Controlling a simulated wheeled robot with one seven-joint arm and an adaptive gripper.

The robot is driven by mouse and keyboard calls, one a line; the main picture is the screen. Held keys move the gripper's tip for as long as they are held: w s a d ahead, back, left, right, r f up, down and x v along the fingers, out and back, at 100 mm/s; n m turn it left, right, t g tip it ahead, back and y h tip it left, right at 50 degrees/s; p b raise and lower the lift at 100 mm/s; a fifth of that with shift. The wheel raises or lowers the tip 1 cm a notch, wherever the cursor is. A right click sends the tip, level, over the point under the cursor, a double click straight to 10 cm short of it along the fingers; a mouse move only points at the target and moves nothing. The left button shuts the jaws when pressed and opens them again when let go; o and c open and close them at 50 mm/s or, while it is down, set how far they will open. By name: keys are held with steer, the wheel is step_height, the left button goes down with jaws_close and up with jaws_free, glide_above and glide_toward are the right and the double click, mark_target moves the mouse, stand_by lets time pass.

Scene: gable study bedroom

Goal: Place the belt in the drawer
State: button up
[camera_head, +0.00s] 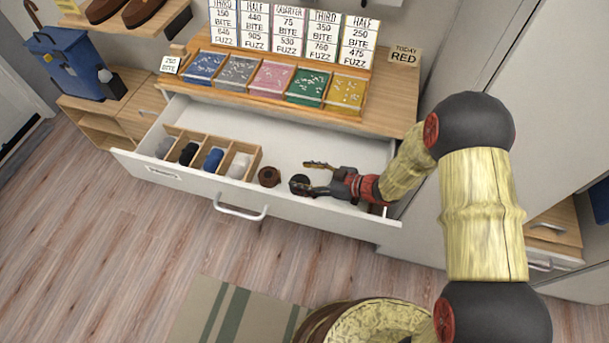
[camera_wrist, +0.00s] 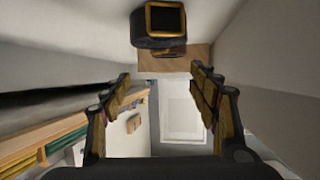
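The drawer (camera_head: 283,200) is pulled open below the wooden top, and its white interior shows. In the wrist view a black roll with a brass-coloured square buckle (camera_wrist: 165,19) sits beyond the fingertips, at the top. My gripper (camera_head: 316,178) reaches in from the right over the drawer's right part. Its two fingers are spread apart in the wrist view (camera_wrist: 163,80), with nothing between them. Whether the roll rests on the drawer floor is hard to tell.
A wooden divider (camera_head: 257,162) at the drawer's left holds several rolled items. Coloured trays (camera_head: 271,78) and price cards stand above.

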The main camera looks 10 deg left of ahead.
steer(key=shift+o, duration=1.1)
steer(key=shift+r, duration=0.2)
steer(key=p+v, duration=0.4)
steer(key=v, duration=0.8)
steer(key=shift+r, duration=0.35)
